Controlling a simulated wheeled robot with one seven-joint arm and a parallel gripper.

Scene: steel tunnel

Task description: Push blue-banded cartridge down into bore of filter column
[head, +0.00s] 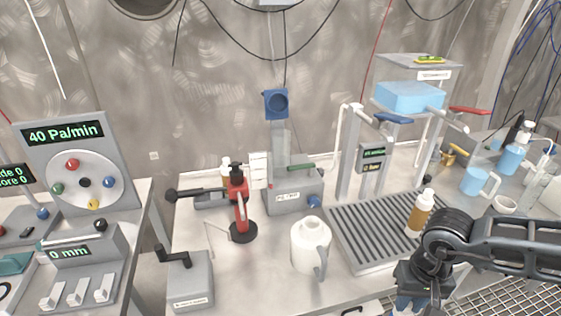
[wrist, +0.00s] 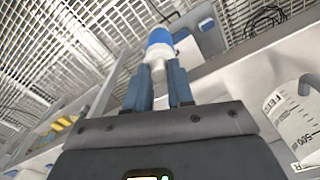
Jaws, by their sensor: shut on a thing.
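The blue-banded cartridge (wrist: 159,40) is white with a blue band and is held between the blue-grey fingers of my gripper (wrist: 159,82) in the wrist view. In the head view my gripper (head: 408,300) hangs low at the right front, by the bench's front edge, partly cut off by the frame. A clear upright column with a blue top (head: 277,103) stands at the back middle of the bench on a grey base (head: 293,192). It looks like the filter column, but I cannot be sure. My gripper is well apart from it. Its bore is not visible.
An amber bottle (head: 420,212) is close to my arm. A frame with a blue tank (head: 408,97) rises behind the tray.

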